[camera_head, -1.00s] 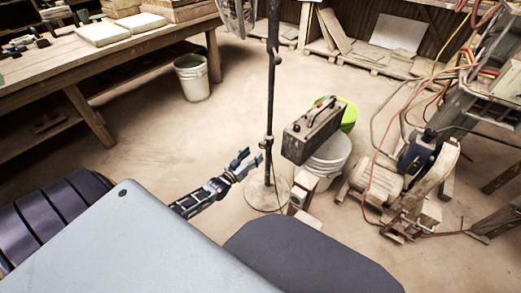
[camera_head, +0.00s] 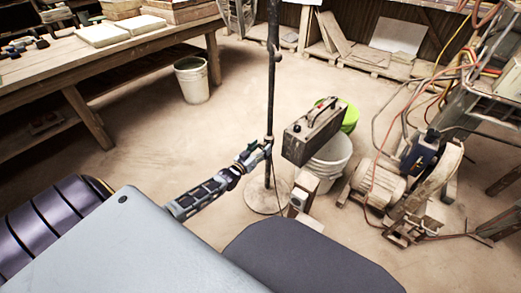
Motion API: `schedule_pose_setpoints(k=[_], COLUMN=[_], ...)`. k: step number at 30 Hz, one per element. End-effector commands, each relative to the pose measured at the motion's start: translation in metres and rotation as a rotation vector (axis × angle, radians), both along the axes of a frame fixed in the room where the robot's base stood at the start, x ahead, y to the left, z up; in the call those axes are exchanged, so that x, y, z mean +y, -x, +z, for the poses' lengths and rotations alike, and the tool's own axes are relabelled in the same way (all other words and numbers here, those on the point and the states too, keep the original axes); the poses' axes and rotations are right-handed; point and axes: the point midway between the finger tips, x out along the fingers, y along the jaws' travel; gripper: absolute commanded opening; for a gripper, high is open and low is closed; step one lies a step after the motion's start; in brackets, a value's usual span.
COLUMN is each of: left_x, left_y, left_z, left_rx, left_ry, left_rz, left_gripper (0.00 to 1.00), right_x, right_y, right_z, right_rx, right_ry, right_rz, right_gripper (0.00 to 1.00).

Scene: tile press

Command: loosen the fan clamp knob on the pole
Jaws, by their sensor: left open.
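The dark upright pole (camera_head: 271,95) stands on a round base plate (camera_head: 262,203) in the middle of the head view. A small clamp with a knob-like part (camera_head: 277,53) sits high on the pole. A lower fitting on the pole, near the gripper's height, is partly hidden by the fingers. My left gripper (camera_head: 262,151) is open, with its fingertips right at the pole by this lower fitting. I cannot tell whether they touch it. My right gripper does not show. No fan is visible on the part of the pole in view.
A grey case (camera_head: 312,133) and a white bucket (camera_head: 331,160) stand just right of the pole. A motor-like machine (camera_head: 378,186) with hoses is further right. A wooden workbench (camera_head: 150,52) and another bucket (camera_head: 192,80) are at left. The floor left of the pole is clear.

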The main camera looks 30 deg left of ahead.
Motion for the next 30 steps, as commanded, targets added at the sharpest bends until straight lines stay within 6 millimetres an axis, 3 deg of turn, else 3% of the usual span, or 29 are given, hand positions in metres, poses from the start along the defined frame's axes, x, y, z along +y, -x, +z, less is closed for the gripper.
schedule_pose_setpoints(k=[5,16,30], left_x=[-0.0001,-0.0001,0.0000], left_y=[0.0001,0.0003,0.0005], left_z=[0.0000,0.0000,0.0003], left_rx=[0.000,0.000,0.006], left_ry=[0.000,0.000,0.078], left_rz=[0.000,0.000,0.000], left_gripper=[0.58,0.13,0.13], right_x=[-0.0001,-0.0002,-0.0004], right_y=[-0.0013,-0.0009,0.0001], right_z=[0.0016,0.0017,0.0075], right_rx=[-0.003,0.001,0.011], right_ry=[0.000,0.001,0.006], right_rz=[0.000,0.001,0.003], right_gripper=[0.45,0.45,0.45])
